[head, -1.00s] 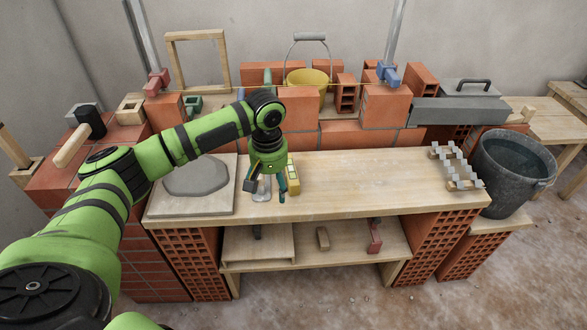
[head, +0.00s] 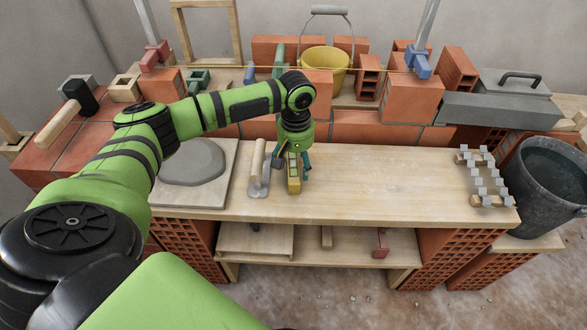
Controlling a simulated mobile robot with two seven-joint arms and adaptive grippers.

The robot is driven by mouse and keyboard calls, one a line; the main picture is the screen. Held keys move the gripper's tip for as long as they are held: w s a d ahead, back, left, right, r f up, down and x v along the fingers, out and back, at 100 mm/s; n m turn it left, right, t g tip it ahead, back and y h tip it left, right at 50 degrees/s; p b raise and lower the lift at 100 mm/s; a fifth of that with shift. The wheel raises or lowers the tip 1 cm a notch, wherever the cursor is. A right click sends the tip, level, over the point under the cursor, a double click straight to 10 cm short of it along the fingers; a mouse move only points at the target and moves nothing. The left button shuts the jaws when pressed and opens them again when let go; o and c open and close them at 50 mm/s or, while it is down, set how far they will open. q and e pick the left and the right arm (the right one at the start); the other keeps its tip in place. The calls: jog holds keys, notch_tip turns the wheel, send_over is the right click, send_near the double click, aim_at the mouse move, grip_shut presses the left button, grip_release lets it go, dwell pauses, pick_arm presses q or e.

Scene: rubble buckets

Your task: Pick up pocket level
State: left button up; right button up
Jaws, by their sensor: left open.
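The pocket level is the small yellow block (head: 294,185) on the wooden bench top, left of the bench's middle. My left gripper (head: 293,167) points down right over it. Its fingers are open, one at each side of the level's far end, and the near end sticks out toward me. I cannot tell whether the fingers touch it. The gripper's body hides the far part of the level. My right gripper is not in view.
A trowel (head: 259,170) lies close to the left of the level. Left of that is a board (head: 218,196) with grey mortar. A brick wall (head: 372,130) runs behind the bench. The bench top (head: 390,185) is clear to the right, up to a metal-and-wood rack (head: 484,178).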

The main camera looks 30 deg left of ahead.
pick_arm(q)
jog(key=shift+f, duration=0.7)
jog(key=c, duration=1.3)
jog(key=shift+r, duration=0.15)
